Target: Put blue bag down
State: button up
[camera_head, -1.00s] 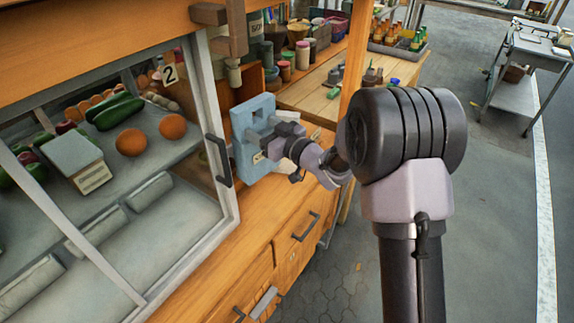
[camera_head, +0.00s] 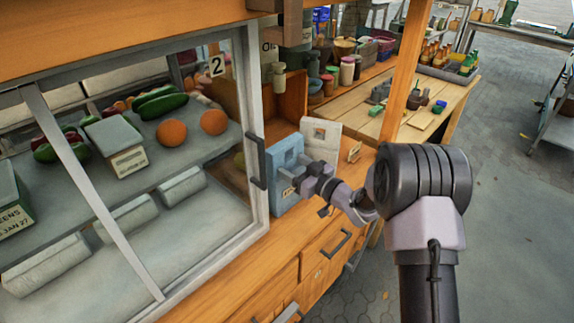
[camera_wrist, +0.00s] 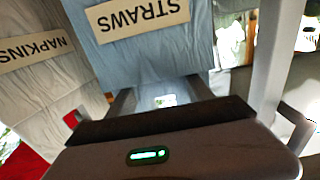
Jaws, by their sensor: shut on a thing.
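The blue bag (camera_head: 286,152) is upright beside the right end of the glass case, over the wooden counter. Its STRAWS label shows upside down in the wrist view, on the blue front (camera_wrist: 150,55). My gripper (camera_head: 300,176) reaches it from the right and is shut on it, with the fingers at the bag's upper opening in the wrist view. I cannot tell whether its base touches the counter. A white bag (camera_head: 321,133) labelled NAPKINS stands just behind and to the right; it also shows at the left of the wrist view (camera_wrist: 35,85).
The glass case's frame and dark handle (camera_head: 257,163) are close on the bag's left. A wooden post (camera_head: 405,80) rises to the right. A small tag (camera_head: 354,152) stands by the white bag. A wooden table (camera_head: 395,115) with jars and bottles is beyond.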

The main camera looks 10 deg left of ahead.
jog(key=shift+f, duration=0.1)
jog(key=o, duration=1.5)
